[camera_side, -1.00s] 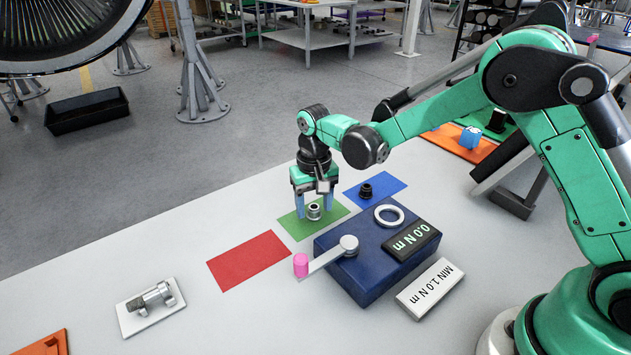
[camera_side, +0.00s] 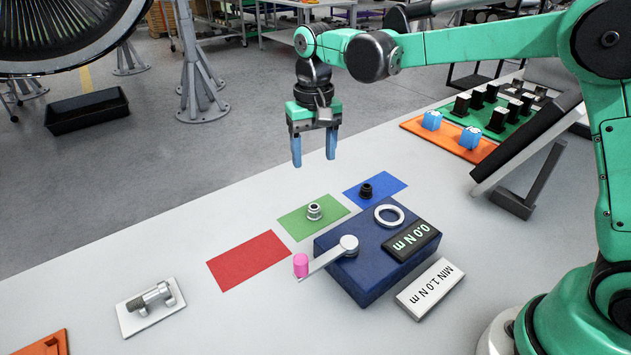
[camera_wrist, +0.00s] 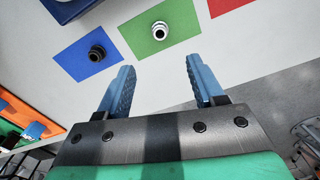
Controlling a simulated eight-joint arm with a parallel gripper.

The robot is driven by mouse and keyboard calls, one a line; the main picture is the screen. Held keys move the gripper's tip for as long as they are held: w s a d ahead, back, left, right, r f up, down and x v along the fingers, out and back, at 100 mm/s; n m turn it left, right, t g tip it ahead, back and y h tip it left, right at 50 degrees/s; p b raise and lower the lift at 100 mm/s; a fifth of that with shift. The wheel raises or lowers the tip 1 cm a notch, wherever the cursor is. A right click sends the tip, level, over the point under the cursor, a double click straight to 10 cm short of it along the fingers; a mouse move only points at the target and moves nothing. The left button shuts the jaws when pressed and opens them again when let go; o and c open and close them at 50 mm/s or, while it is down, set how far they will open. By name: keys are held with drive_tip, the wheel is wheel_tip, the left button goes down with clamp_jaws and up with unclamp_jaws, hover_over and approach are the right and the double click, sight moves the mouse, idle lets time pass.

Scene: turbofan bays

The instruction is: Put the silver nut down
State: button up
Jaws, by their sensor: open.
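The silver nut (camera_side: 314,211) stands on the green mat (camera_side: 298,224) on the white table. It also shows on the green mat in the wrist view (camera_wrist: 160,31). My gripper (camera_side: 314,162) is open and empty, raised well above the table, and apart from the nut. In the wrist view, its two blue fingers (camera_wrist: 158,85) are spread with nothing between them.
A black nut (camera_side: 366,191) stands on the blue mat (camera_side: 388,183). The red mat (camera_side: 248,262) is bare. A dark blue torque box (camera_side: 360,283) with a pink-knobbed crank stands close in front of the green mat. A bolt on a white plate (camera_side: 150,308) lies at left.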

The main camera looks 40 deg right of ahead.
drive_tip(key=s+d+r+n+t, duration=0.1)
drive_tip(key=s+d+t, duration=0.1)
drive_tip(key=s, duration=0.5)
drive_tip(key=s+d+n+t, duration=0.2)
drive_tip(key=s+t, duration=0.3)
drive_tip(key=s, duration=0.1)
drive_tip(key=shift+s+d+r, duration=0.25)
drive_tip(key=shift+s+r, duration=0.1)
drive_tip(key=shift+s, duration=0.05)
idle(0.6)
